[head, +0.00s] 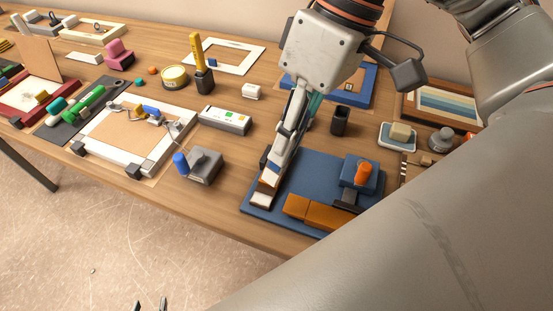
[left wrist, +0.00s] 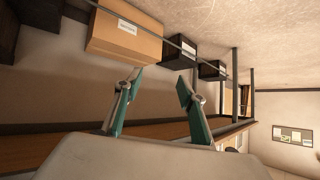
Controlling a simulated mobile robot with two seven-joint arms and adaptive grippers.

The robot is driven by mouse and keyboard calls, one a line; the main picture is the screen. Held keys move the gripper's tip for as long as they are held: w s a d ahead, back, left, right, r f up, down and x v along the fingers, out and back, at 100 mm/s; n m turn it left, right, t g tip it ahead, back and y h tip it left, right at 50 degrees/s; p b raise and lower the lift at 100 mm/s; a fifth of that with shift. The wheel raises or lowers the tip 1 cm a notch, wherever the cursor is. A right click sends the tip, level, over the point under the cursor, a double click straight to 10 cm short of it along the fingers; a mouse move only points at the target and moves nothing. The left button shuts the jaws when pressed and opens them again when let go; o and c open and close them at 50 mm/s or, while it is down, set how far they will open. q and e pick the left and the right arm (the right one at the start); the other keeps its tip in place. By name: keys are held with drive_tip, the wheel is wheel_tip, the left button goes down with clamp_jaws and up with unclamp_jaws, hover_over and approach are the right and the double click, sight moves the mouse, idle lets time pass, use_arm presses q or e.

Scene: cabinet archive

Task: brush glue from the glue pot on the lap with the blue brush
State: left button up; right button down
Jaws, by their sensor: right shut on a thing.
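My right gripper (head: 268,180) reaches down to the left edge of the blue mat (head: 312,172). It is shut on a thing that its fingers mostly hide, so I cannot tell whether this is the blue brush. Orange-brown wooden pieces (head: 325,216) lie on the front of the mat, perhaps the lap. A blue block with an orange knob (head: 362,174) stands beside them. I cannot pick out the glue pot for certain; a dark open cup (head: 340,121) stands behind the mat. My left gripper (head: 150,304) is at the bottom edge, open and empty in the left wrist view (left wrist: 158,92).
A grey block with a blue cylinder (head: 203,165) stands left of the mat. A white frame (head: 128,166) and a grey device (head: 225,120) lie further left. A dish with a pale block (head: 398,136) is at right. My arm covers the lower right.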

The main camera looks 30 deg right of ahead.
use_arm(q)
drive_tip(key=shift+w+r, duration=0.1)
drive_tip(key=shift+r, duration=0.1)
use_arm(e)
drive_tip(key=b, duration=0.3)
drive_tip(key=shift+w+a+f+b, duration=0.15)
drive_tip(key=shift+f+b, duration=0.15)
drive_tip(key=shift+b, duration=0.1)
drive_tip(key=shift+f+t+b, duration=0.1)
drive_tip(key=shift+t+b, duration=0.3)
drive_tip(key=shift+b, duration=0.2)
drive_tip(key=b, duration=0.3)
drive_tip(key=shift+f, duration=0.2)
use_arm(q)
drive_tip(key=f, duration=0.1)
drive_tip(key=a+f, duration=0.1)
drive_tip(key=f, duration=0.1)
drive_tip(key=w+f, duration=0.1)
drive_tip(key=shift+a+f, duration=0.15)
drive_tip(key=shift+f, duration=0.25)
use_arm(e)
drive_tip(key=shift+r, duration=0.15)
